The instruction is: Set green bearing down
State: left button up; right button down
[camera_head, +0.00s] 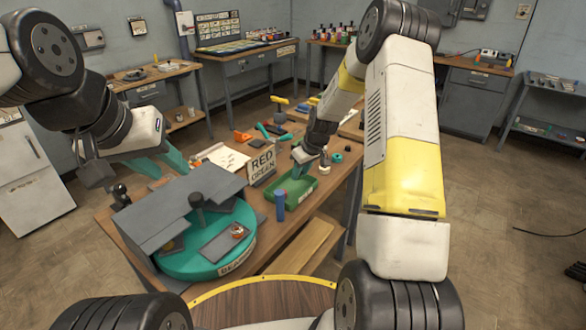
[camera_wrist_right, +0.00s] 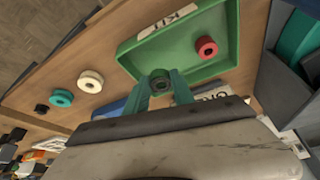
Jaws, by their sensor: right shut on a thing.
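The green bearing (camera_wrist_right: 160,82), a small dark green ring, is between the fingertips of my right gripper (camera_wrist_right: 161,90) in the right wrist view. The gripper is shut on it, over the near edge of the green tray (camera_wrist_right: 138,52) marked KIT. I cannot tell whether the bearing touches the tray. A red bearing (camera_wrist_right: 206,46) lies inside the tray. In the head view my right gripper (camera_head: 298,160) is above the tray (camera_head: 298,197), and the bearing is hidden. My left gripper (camera_head: 167,165) is open and empty, above the left part of the bench.
A RED GREEN sign (camera_head: 261,164) stands left of the tray. A blue cylinder (camera_head: 280,205) stands at its near left. A teal turntable (camera_head: 190,265) with a grey screen fills the bench's near left. A teal ring (camera_wrist_right: 61,98) and a white ring (camera_wrist_right: 91,81) lie outside the tray.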

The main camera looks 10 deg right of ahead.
aim_at(301, 178)
jog(key=shift+f, duration=1.7)
jog(key=c, duration=1.4)
grip_release()
jog(key=shift+f, duration=0.15)
jog(key=shift+o, duration=0.2)
jog(key=s+r+m, duration=0.1)
jog(key=s+r, duration=0.4)
jog(key=r, duration=0.4)
jog(key=s+r+t, duration=0.1)
jog(key=s+r, duration=0.4)
jog(key=r, duration=0.4)
jog(key=s+r+m, duration=0.1)
jog(key=s+r, duration=0.4)
jog(key=r, duration=0.4)
jog(key=s+r+m, duration=0.1)
jog(key=s+r, duration=0.2)
jog(key=s, duration=0.7)
jog(key=s+a+r+m+t, duration=0.1)
jog(key=s+r+m, duration=0.1)
jog(key=s, duration=0.8)
jog(key=shift+s+r, duration=0.25)
jog(key=shift+r, duration=0.45)
